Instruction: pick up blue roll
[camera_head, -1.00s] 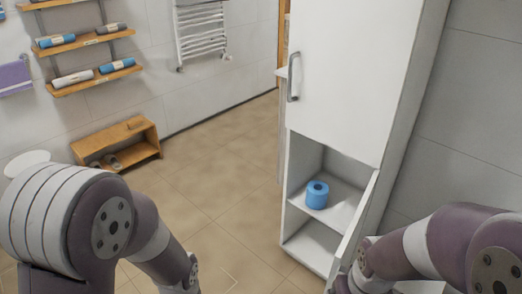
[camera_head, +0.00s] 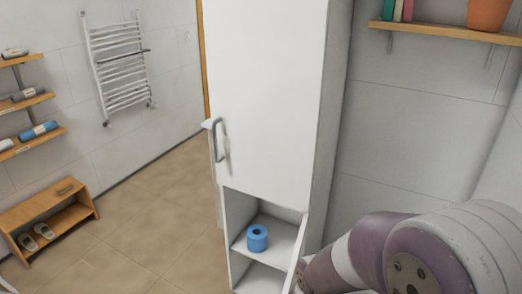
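The blue roll (camera_head: 257,238) stands upright on a shelf in the open lower part of the tall white cabinet (camera_head: 262,100). My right arm comes in from the right and passes in front of the cabinet's right side. Its gripper is hidden or out of frame. My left arm and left gripper are not in view.
Wooden wall shelves (camera_head: 32,103) with rolled towels and a low wooden shoe bench (camera_head: 48,213) are at the left. A towel radiator (camera_head: 120,70) hangs on the wall. The tiled floor (camera_head: 150,240) left of the cabinet is clear.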

